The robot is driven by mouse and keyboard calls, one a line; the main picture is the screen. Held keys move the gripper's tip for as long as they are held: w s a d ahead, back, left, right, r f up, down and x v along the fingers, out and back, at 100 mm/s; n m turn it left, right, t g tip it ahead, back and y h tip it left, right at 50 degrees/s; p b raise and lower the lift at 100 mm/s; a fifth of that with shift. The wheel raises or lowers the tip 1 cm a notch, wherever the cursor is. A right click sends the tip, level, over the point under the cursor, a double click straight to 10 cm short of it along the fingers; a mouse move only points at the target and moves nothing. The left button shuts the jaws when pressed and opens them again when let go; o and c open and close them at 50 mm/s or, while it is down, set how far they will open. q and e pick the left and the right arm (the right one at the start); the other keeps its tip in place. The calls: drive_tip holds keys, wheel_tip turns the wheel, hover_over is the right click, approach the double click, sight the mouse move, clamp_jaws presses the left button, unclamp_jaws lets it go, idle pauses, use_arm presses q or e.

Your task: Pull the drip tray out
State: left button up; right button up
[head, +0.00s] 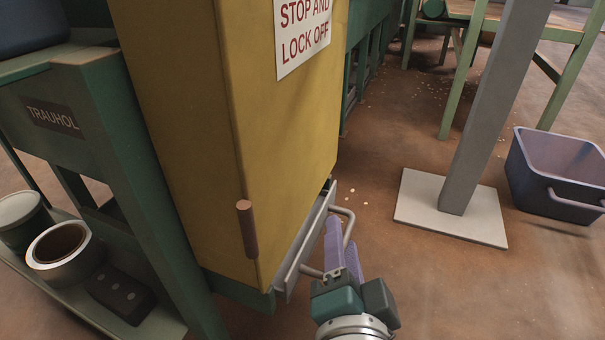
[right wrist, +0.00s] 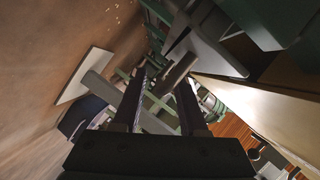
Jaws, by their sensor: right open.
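The drip tray (head: 300,252) shows as a grey metal front low on the side of the yellow cabinet (head: 265,150), close to the cabinet's face. Its grey bar handle (head: 349,222) sticks out from that front. My right gripper (head: 342,236) is open at the handle, its lilac-looking fingers overlapping the handle in the head view. In the right wrist view, a grey bar (right wrist: 174,76), likely the handle, lies between or just beyond the dark fingertips of my right gripper (right wrist: 162,90). Whether the fingers touch it, I cannot tell. My left gripper is out of view.
A grey post on a pale base plate (head: 420,215) stands to the right. A purple-grey bin (head: 560,175) is beyond it. A green frame with a shelf (head: 60,285) holding tape and a cup is at left. Bare floor lies between cabinet and post.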

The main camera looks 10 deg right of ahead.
drive_tip(key=shift+w, duration=0.1)
clamp_jaws()
idle(0.3)
idle(1.1)
